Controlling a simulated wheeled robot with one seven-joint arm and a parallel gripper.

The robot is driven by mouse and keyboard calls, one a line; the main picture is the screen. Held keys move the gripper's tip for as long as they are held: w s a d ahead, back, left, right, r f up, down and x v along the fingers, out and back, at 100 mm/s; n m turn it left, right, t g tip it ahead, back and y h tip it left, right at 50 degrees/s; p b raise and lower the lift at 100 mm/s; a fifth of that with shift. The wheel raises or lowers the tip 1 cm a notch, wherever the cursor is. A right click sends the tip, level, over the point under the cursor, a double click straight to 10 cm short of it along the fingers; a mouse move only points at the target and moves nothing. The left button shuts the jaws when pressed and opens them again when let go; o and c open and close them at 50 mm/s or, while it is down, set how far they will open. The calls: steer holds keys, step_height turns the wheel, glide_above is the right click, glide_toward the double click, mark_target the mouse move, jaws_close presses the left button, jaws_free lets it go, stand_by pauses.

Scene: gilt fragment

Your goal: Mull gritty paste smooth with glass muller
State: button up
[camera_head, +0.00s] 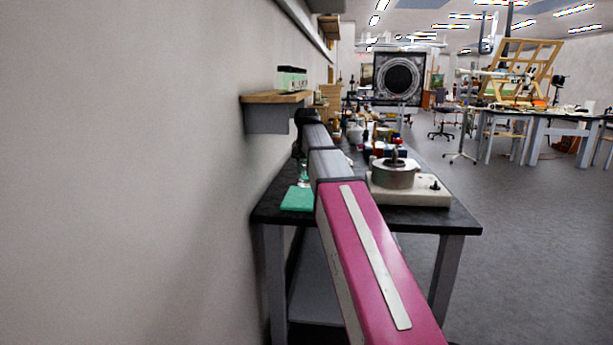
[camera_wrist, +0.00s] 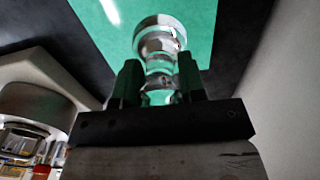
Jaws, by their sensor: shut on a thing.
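In the wrist view, my gripper (camera_wrist: 160,76) has its two dark fingers closed on either side of the narrow part of a clear glass muller (camera_wrist: 158,40). The muller's rounded, wider part shows beyond the fingertips, over a green surface (camera_wrist: 100,22). I cannot tell whether the glass touches that surface. In the head view, the green surface (camera_head: 297,201) lies at the near left of the dark bench (camera_head: 345,217), by the wall. A small glass shape (camera_head: 304,171) stands above it. My arm hides part of this area. I can make out no paste.
A cream hotplate (camera_head: 420,196) with a metal pot (camera_head: 393,174) on it stands right of my arm; the pot (camera_wrist: 36,106) also shows at left in the wrist view. Jars and bottles (camera_head: 365,132) crowd the bench's far part. A wall shelf (camera_head: 272,98) juts out at left.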

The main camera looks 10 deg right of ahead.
steer(key=shift+r, duration=0.35)
